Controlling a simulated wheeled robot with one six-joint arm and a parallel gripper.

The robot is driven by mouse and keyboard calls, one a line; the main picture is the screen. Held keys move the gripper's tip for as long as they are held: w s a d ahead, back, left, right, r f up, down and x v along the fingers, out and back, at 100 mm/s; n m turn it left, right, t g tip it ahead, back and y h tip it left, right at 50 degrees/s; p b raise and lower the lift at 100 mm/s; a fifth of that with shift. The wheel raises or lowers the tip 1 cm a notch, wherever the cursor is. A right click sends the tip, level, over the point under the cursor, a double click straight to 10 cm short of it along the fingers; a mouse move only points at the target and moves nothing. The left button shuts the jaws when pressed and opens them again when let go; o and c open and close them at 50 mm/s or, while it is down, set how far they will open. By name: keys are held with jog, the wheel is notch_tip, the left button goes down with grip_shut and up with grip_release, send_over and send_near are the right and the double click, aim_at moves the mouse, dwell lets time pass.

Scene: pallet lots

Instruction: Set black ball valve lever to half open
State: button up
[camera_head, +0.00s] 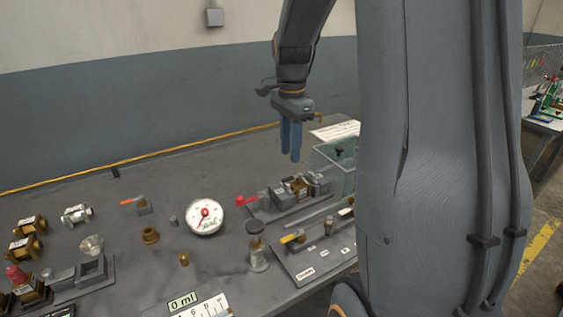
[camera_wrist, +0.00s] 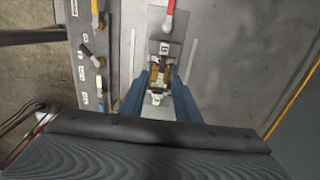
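A labelled valve panel shows at the left of the wrist view (camera_wrist: 92,115) and at front centre in the head view (camera_head: 305,270). A black lever (camera_wrist: 88,51) sits on it at a brass valve, slanting across the panel. A yellow lever (camera_wrist: 96,6) is farther up the same panel. In the head view the panel's right part is partly hidden by my column, and I cannot clearly make out the black lever. My gripper (camera_head: 290,155) points down with its blue fingers apart and empty. In the wrist view (camera_wrist: 157,92) it is to the right of the panel, above a brass clamp fixture.
The brass fixture (camera_head: 298,187) has a red lever (camera_head: 247,200) beside it. A clear box (camera_head: 333,172) stands behind. A gauge (camera_head: 205,217), a capped jar (camera_head: 257,252) and several fittings occupy the bench left of the panel. Space above the bench is free.

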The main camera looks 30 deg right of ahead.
aim_at(289, 178)
jog(key=shift+w+a+f, duration=0.1)
jog(key=shift+w+f, duration=0.2)
jog(key=shift+f, duration=0.1)
jog(key=shift+f+p, duration=0.8)
jog(key=shift+f, duration=2.65)
grip_shut()
